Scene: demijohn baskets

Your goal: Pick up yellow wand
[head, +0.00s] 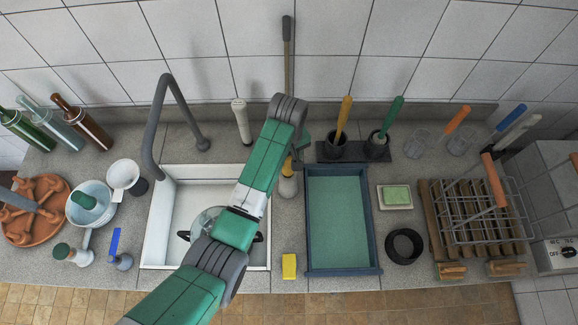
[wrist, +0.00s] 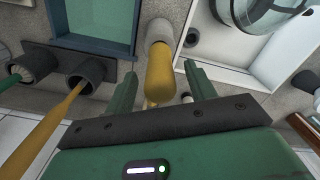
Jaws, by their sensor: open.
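A yellow wand (head: 343,116) stands tilted in a dark cup (head: 336,149) on the counter at the back. In the wrist view its yellow shaft (wrist: 48,132) runs from the cup to the lower left, outside my fingers. My gripper (wrist: 160,74) is open, with a finger on each side of a pale bottle-like thing with a rounded yellow top (wrist: 160,82). I cannot tell how deep the fingers reach around it. In the head view this pale thing (head: 287,186) stands between the sink and the blue tray, and my arm hides most of my gripper.
A green-handled wand (head: 391,116) stands in a second cup to the right. The white sink (head: 160,225) holds a glass vessel. A blue tray (head: 373,230) is right of it. A yellow sponge (head: 289,266) lies at the front. A long-handled tool (head: 287,60) leans on the tiled wall.

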